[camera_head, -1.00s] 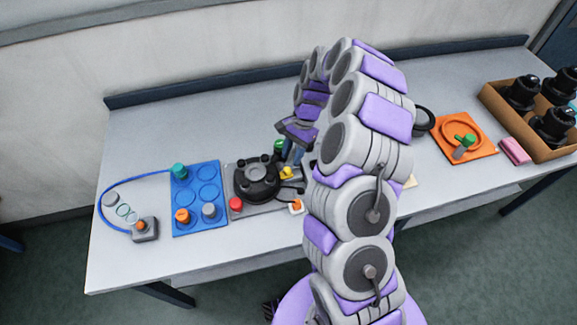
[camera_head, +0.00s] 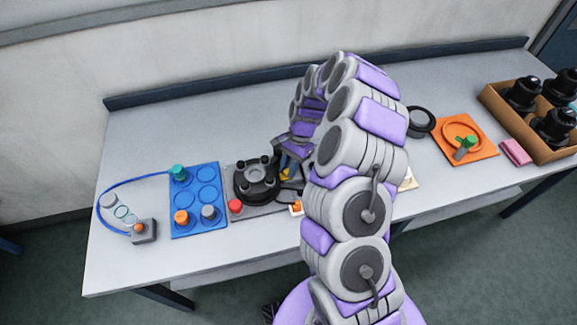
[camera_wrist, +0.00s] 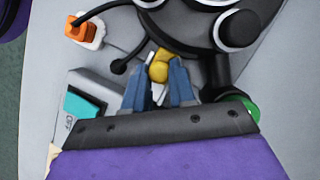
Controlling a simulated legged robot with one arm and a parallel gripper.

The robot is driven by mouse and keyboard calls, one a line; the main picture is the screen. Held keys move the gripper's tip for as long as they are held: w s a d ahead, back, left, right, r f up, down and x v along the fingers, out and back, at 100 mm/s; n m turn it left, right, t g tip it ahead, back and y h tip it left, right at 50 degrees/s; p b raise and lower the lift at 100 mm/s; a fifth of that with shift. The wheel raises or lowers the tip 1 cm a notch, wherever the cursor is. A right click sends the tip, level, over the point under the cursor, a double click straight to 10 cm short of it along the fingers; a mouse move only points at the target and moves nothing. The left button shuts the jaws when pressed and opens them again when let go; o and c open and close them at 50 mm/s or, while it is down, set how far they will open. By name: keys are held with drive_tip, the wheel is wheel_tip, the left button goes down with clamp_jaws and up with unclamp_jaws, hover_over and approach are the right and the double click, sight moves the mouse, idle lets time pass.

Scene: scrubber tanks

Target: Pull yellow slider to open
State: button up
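The yellow slider (camera_wrist: 158,67) shows in the wrist view between the tips of my gripper's two blue fingers (camera_wrist: 161,78), beside the black round device. The fingers stand close together, one on each side of the slider, and no clear gap shows between them and it. In the head view my gripper (camera_head: 288,170) is down at the right side of the black device (camera_head: 256,181). Only a small bit of the yellow slider (camera_head: 285,174) shows there, and my arm hides much of the area around it.
A green knob (camera_wrist: 248,107) and a black bar lie right of my fingers in the wrist view. A teal switch (camera_wrist: 82,107) marked OFF and an orange connector (camera_wrist: 80,27) are on the left. A blue board (camera_head: 196,207) stands left of the device, with a red knob (camera_head: 235,206) between.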

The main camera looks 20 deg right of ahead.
clamp_jaws()
drive_tip(key=shift+d+r+p, duration=0.1)
drive_tip(key=shift+d+p, duration=0.6)
drive_tip(key=shift+d, duration=0.75)
drive_tip(key=shift+o, duration=1.7)
unclamp_jaws()
drive_tip(key=shift+o, duration=1)
drive_tip(key=shift+d, duration=0.1)
drive_tip(key=p+v, duration=0.2)
drive_tip(key=v, duration=1.5)
drive_tip(key=shift+w, duration=0.15)
drive_tip(key=shift+d, duration=0.15)
drive_tip(key=shift+r, duration=0.1)
